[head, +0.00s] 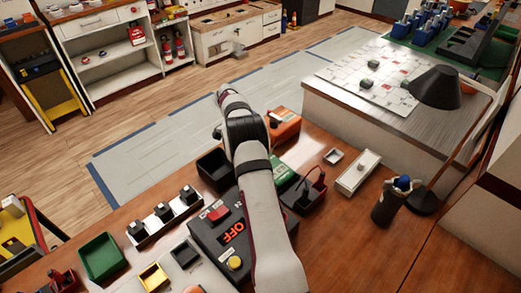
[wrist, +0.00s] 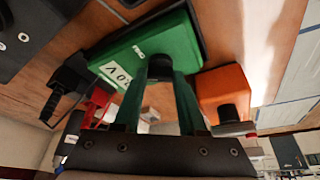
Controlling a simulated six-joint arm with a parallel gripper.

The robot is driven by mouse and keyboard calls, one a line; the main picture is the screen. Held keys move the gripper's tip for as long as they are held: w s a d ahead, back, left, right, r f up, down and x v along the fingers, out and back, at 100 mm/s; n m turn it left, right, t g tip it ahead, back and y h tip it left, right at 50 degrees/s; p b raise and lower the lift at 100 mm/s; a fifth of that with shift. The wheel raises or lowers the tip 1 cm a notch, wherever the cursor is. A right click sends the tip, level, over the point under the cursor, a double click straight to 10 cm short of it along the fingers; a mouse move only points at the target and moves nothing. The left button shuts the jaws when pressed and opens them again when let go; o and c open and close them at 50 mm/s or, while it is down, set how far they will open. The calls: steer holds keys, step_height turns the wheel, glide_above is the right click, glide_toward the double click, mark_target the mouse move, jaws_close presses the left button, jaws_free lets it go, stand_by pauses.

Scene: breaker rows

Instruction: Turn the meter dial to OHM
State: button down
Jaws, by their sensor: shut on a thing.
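The green meter (wrist: 122,58) fills the upper middle of the wrist view. Its small white display reads what looks like 0.0 V. The small dark meter dial (wrist: 160,66) stands between the tips of my gripper (wrist: 160,78), which is shut on it. The dial's setting cannot be read. In the head view, part of the green meter (head: 284,179) shows beside my arm, which hides my gripper and the dial.
An orange box (head: 284,129) with a dark knob stands behind the meter. A black holder with leads (head: 304,195) is to its right, and a dark panel reading OFF (head: 213,246) is to its left. A black open bin (head: 213,168) stands close to my arm.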

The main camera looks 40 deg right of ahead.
steer(key=shift+w+m+g+y, duration=0.1)
steer(key=shift+m+g+y, duration=0.35)
steer(key=shift+m, duration=1.25)
steer(key=shift+d, duration=0.1)
steer(key=shift+c, duration=2.3)
jaws_free()
steer(key=r, duration=0.2)
steer(key=s+r, duration=0.1)
steer(key=r, duration=0.2)
steer(key=shift+d, duration=0.2)
steer(key=s+d+r, duration=0.3)
steer(key=s+r, duration=0.3)
steer(key=s, duration=0.4)
steer(key=shift+d, duration=0.2)
